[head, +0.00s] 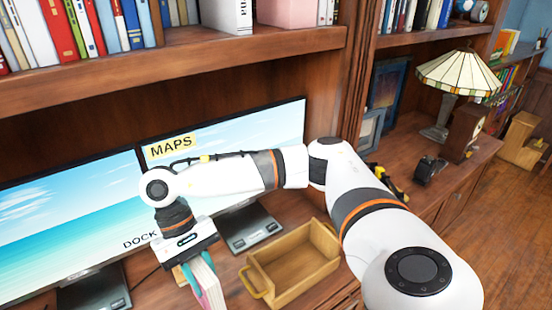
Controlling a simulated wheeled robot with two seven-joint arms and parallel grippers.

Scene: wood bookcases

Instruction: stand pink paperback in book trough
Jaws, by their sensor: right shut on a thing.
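My right gripper (200,275) is at the lower left of centre in the head view, pointing down. It is shut on a thin upright book, the pink paperback (211,291), whose pale pages and pinkish edge show below the jaws; its lower end is cut off by the frame. A teal strip shows at the jaws. The wooden book trough (318,276), an open box with a handle at its end, sits on the desk just right of the gripper. The trough looks empty, and the book is outside it. My left gripper is out of view.
Two monitors (60,225) stand behind the gripper, with a dark monitor base (250,230) near the trough. A shelf of books (180,65) overhangs the desk. A stained-glass lamp (455,75) and picture frames (385,85) stand to the right.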

